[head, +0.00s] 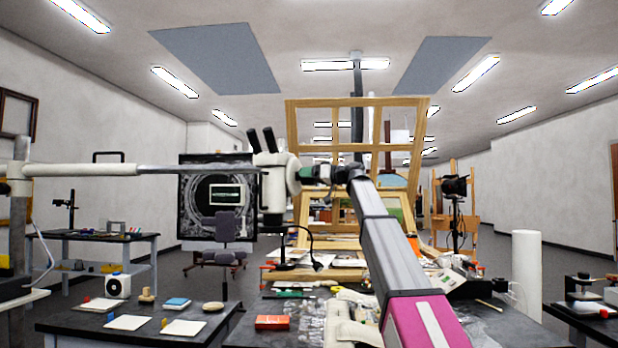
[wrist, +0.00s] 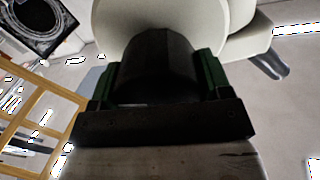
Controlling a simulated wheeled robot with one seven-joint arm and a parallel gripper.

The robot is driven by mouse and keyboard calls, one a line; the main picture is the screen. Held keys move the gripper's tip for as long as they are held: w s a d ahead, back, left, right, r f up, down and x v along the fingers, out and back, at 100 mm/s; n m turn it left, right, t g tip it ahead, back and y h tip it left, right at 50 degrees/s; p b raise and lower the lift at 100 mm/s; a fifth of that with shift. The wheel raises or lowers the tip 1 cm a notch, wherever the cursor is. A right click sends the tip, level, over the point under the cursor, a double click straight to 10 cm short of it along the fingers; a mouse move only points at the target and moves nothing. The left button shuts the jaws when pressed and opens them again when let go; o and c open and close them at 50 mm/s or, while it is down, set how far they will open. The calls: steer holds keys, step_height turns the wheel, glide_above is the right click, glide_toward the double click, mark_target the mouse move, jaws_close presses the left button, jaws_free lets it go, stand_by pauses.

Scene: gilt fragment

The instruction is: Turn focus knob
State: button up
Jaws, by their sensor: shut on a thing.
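A white microscope (head: 275,172) with two black eyepieces hangs on a horizontal boom arm (head: 100,169) left of the middle in the head view. Its pale body (wrist: 120,22) fills the top of the wrist view. The black cylindrical focus knob (wrist: 157,62) sticks out from the body toward my wrist. My gripper (wrist: 156,80) is shut on the knob, with a green-edged finger on each side of it. In the head view my gripper (head: 318,173) meets the right side of the microscope, and the knob is mostly hidden there.
Below is a cluttered dark bench with a red box (head: 272,322) and a small black lamp (head: 311,250). A wooden easel frame (head: 292,135) stands behind my arm. A white cylinder (head: 526,270) stands at the right. A grey chair (head: 228,240) stands on the floor at left.

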steer(key=shift+m, duration=2.5)
steer(key=o, duration=0.9)
steer(key=v, duration=1)
steer(key=shift+d, duration=0.4)
